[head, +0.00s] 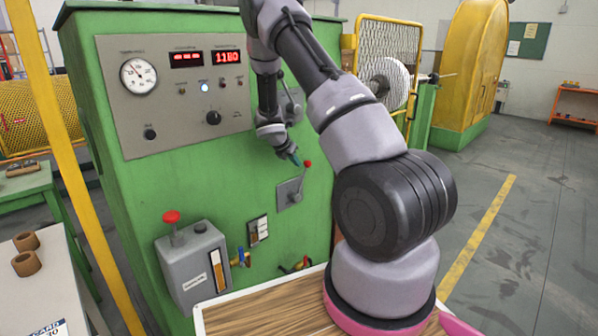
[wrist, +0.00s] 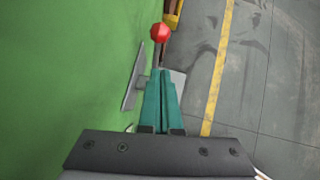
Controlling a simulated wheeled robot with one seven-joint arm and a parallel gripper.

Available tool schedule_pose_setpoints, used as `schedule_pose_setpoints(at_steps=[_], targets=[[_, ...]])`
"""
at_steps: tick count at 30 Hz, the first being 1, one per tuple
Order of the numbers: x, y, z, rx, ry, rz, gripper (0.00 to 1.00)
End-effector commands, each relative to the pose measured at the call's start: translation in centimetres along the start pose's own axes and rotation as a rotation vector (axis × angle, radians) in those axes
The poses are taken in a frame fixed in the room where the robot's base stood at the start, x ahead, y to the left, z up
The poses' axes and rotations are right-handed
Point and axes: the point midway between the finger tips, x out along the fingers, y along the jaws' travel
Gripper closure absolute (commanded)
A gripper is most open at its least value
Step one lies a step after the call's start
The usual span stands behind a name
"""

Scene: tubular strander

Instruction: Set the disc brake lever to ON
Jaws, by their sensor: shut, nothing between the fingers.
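The lever with a red ball knob (head: 307,163) sits on a grey plate (head: 289,193) on the green cabinet's front; its shaft points up and slightly right. The red knob (wrist: 160,32) also shows in the wrist view, just beyond the fingertips. My gripper (head: 295,160) is beside the knob, a little to its left in the head view. Its teal fingers (wrist: 160,75) are closed together and empty. The fingers cover part of the lever shaft in the wrist view, and I cannot tell whether they touch it. No ON marking is readable.
The green cabinet (head: 220,190) carries a gauge panel (head: 170,110) above. A grey box with a red mushroom knob (head: 172,216) and small valves (head: 295,266) sit lower. A yellow post (head: 62,150) stands left. Open floor (head: 530,220) lies right.

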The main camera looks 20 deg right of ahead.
Motion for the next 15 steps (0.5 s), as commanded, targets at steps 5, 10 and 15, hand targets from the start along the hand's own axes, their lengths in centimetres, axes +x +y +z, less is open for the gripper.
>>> schedule_pose_setpoints(at_steps=[5,10,15], targets=[[-3.5,0.0,1.0,-0.001,0.002,0.005,1.0],[-5.1,-0.1,1.5,-0.003,0.003,0.003,1.0],[-5.5,-0.1,1.6,-0.004,0.004,0.003,1.0]])
